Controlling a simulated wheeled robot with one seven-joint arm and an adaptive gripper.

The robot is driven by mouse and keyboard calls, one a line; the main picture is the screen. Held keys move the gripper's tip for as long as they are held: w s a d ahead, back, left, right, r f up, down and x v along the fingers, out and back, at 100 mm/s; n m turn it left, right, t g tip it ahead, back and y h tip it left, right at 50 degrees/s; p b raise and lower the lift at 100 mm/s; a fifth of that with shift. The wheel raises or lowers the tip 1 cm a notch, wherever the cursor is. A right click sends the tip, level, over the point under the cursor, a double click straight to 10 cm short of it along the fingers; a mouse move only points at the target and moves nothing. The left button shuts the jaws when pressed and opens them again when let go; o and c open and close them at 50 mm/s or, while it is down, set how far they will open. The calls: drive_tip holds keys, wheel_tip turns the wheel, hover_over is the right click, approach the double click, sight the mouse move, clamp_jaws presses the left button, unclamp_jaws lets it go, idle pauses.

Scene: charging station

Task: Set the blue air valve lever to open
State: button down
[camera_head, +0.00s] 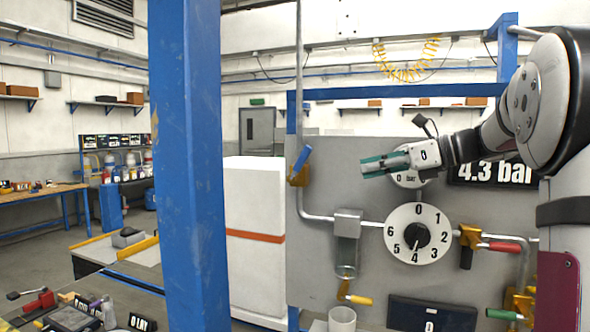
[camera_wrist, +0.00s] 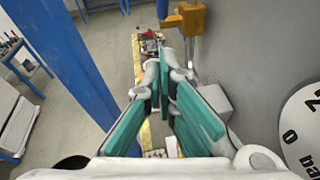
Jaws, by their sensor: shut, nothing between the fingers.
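The blue lever (camera_head: 302,159) sits on a brass valve body (camera_head: 298,178) at the upper left of the grey panel, on a pipe. The lever points up and leans slightly right. My gripper (camera_head: 366,166) has teal finger pads and is shut and empty. It points left in front of the panel, to the right of the blue lever and apart from it. In the wrist view the fingertips (camera_wrist: 165,65) lie below the brass valve body (camera_wrist: 188,18) in the picture.
A large dial (camera_head: 417,234) is below my gripper, with a smaller gauge (camera_head: 409,180) partly behind it. A red-handled valve (camera_head: 500,247) and a yellow-handled valve (camera_head: 357,298) are lower down. A thick blue post (camera_head: 186,150) stands left of the panel.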

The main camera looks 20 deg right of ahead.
approach(298, 170)
wheel_tip(298, 170, down, 3)
drive_tip(key=shift+w+a+r+p, duration=0.4)
drive_tip(key=shift+w+a, duration=0.15)
drive_tip(key=shift+w, duration=0.35)
drive_tip(key=shift+w+a+r+p, duration=0.3)
drive_tip(key=shift+w+a, duration=0.25)
drive_tip(key=shift+w, duration=0.3)
drive_tip(key=shift+r, duration=0.1)
drive_tip(key=shift+a+r+g+p, duration=0.1)
drive_tip(key=shift+r+g+p, duration=0.1)
drive_tip(key=shift+g+p, duration=0.15)
